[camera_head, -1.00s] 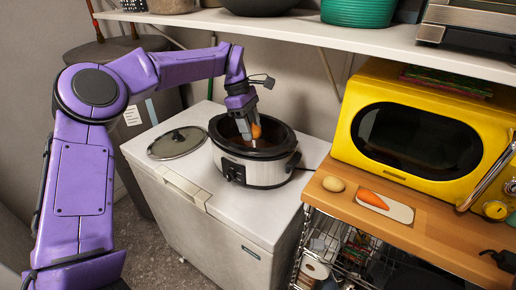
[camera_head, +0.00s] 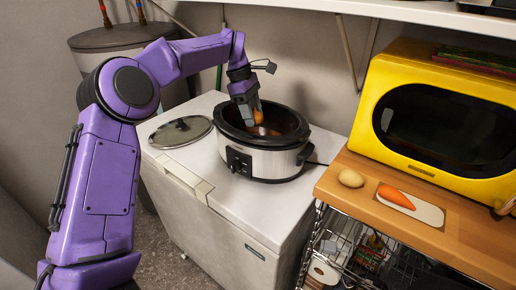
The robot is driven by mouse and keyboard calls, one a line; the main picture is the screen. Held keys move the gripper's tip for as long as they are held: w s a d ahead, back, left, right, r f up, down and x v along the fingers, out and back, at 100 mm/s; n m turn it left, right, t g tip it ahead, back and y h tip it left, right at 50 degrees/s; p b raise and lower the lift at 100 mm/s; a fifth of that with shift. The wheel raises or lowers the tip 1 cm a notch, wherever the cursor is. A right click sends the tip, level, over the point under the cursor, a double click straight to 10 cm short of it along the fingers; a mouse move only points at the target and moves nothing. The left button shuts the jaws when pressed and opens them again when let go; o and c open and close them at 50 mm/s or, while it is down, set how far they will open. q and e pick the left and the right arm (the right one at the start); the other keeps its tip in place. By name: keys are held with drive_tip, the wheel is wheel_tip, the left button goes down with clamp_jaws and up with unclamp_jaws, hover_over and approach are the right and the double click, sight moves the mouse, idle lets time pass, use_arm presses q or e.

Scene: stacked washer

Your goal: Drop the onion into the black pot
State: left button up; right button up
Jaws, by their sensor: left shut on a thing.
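The black pot (camera_head: 293,133) is the dark inner bowl of a slow cooker with a silver body (camera_head: 268,164). It stands open on a white chest. The onion (camera_head: 258,117) is orange-brown and only partly visible at my left fingertips. My left gripper (camera_head: 251,113) points down over the pot's opening, shut on the onion. Some of the onion is hidden by the fingers. I cannot tell exactly how far it is above the pot's floor. My right gripper is not in view.
A glass lid (camera_head: 181,131) lies left of the cooker on the white chest (camera_head: 238,206). A shelf (camera_head: 400,12) hangs above.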

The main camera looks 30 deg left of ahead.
use_arm(q)
drive_tip(key=shift+s+r, duration=0.1)
drive_tip(key=shift+r, duration=0.1)
drive_tip(key=o, duration=1.4)
drive_tip(key=shift+o, duration=0.2)
drive_tip(key=p+v, duration=0.1)
drive_tip(key=v, duration=0.3)
drive_tip(key=shift+r, duration=0.3)
drive_tip(key=a+p, duration=0.1)
drive_tip(key=a, duration=0.3)
drive_tip(key=s+a+p, duration=0.1)
drive_tip(key=a, duration=0.2)
drive_tip(key=s+a+p, duration=0.1)
drive_tip(key=a, duration=0.3)
drive_tip(key=shift+a+r, duration=0.2)
drive_tip(key=shift+a, duration=0.3)
drive_tip(key=shift+f, duration=0.1)
drive_tip(key=shift+s, duration=0.1)
